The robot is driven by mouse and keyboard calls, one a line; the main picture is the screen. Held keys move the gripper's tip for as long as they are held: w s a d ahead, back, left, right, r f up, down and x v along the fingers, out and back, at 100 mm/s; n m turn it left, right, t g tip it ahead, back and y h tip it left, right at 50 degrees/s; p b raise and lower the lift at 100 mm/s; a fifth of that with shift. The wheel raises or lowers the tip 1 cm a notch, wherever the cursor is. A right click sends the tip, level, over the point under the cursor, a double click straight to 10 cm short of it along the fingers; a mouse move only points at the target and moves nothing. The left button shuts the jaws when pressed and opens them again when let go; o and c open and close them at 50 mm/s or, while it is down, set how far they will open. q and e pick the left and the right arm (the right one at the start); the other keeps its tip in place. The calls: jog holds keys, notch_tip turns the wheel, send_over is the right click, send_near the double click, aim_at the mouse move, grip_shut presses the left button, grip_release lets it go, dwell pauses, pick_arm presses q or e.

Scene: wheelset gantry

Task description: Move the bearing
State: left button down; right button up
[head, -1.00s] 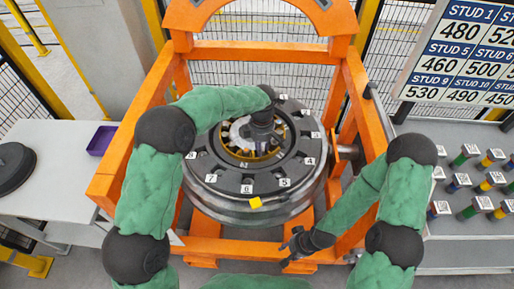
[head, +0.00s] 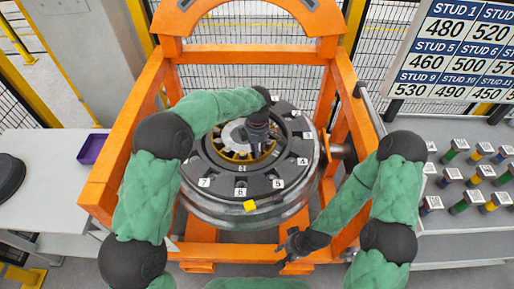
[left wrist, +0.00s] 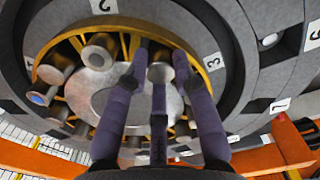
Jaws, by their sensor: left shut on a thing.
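The bearing (head: 236,154) has a yellow cage with metal rollers and sits in the middle of the dark numbered wheel disc (head: 222,186). In the left wrist view the yellow cage (left wrist: 72,36) surrounds several rollers and a pale round hub. My left gripper (head: 258,135) reaches down over the bearing's upper right part. Its purple fingers (left wrist: 158,75) are shut around one roller stub of the bearing, which is partly hidden between them. My right gripper (head: 288,250) is low at the front of the frame, apart from the wheel, with its fingers spread and empty.
An orange gantry frame (head: 110,165) surrounds the wheel. A white table (head: 45,185) with a purple tray (head: 92,149) stands left. A grey bench (head: 450,240) with several coloured studs stands right, under a stud number board (head: 455,55). A yellow block (head: 250,206) shows at the wheel's front.

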pick_arm(q)
jog(key=c, duration=1)
grip_release()
jog(key=shift+d, duration=0.1)
jog(key=shift+r, duration=0.1)
notch_tip(320, 180, up, 12)
